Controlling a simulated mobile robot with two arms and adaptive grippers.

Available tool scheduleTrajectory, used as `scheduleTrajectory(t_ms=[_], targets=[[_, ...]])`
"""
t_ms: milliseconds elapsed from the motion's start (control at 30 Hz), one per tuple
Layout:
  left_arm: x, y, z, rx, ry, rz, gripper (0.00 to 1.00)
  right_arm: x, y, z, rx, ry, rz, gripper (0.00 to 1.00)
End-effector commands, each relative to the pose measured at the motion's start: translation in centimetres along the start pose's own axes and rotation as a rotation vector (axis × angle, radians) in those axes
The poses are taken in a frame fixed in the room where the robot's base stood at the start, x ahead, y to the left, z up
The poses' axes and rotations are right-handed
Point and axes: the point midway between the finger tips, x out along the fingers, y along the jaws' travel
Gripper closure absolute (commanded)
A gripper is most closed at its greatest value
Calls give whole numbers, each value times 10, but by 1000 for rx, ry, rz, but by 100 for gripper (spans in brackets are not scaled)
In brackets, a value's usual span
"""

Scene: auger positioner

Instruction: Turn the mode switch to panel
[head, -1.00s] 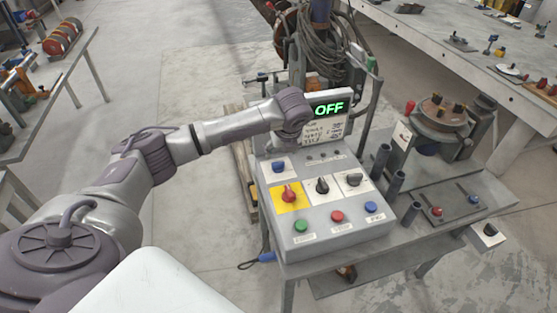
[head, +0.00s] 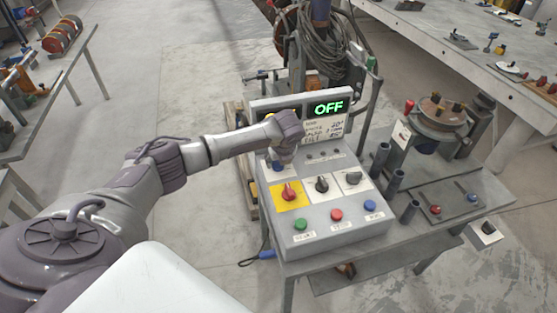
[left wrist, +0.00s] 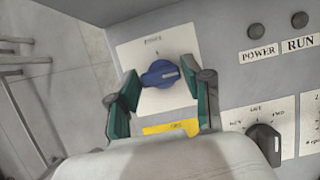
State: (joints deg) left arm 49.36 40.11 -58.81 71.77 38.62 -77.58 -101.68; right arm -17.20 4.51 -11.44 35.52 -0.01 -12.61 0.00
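The control box (head: 345,215) stands on a metal cart, with several knobs on its sloped face. A blue knob (head: 278,167) on a white plate sits at its upper left; it also shows in the left wrist view (left wrist: 160,74), its white mark pointing right. The plate's lettering is too small to read surely, so I cannot tell which knob is the mode switch. My left gripper (left wrist: 165,92) is open, its green-padded fingers apart on either side of the blue knob. In the head view my wrist hides most of the gripper. My right gripper is not in view.
A red knob (head: 289,191) on yellow and two dark knobs (head: 322,184) (head: 353,178) sit close by. Green (head: 300,224), red (head: 336,215) and blue (head: 370,206) buttons line the front. A display (head: 328,107) reading OFF rises behind. Open floor lies left.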

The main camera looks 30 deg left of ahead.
Motion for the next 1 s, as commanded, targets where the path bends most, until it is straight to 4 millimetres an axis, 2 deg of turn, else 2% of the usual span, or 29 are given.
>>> scheduleTrajectory(t_ms=[33, 200, 567, 1000], targets=[[0, 0, 0, 0, 0, 0, 64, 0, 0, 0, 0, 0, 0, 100], [0, 0, 0, 0, 0, 0, 92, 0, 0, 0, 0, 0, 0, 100], [-2, -1, 0, -54, 1, 22, 92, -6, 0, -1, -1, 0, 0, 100], [-2, -3, 1, -375, 2, 156, 92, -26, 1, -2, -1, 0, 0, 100]])
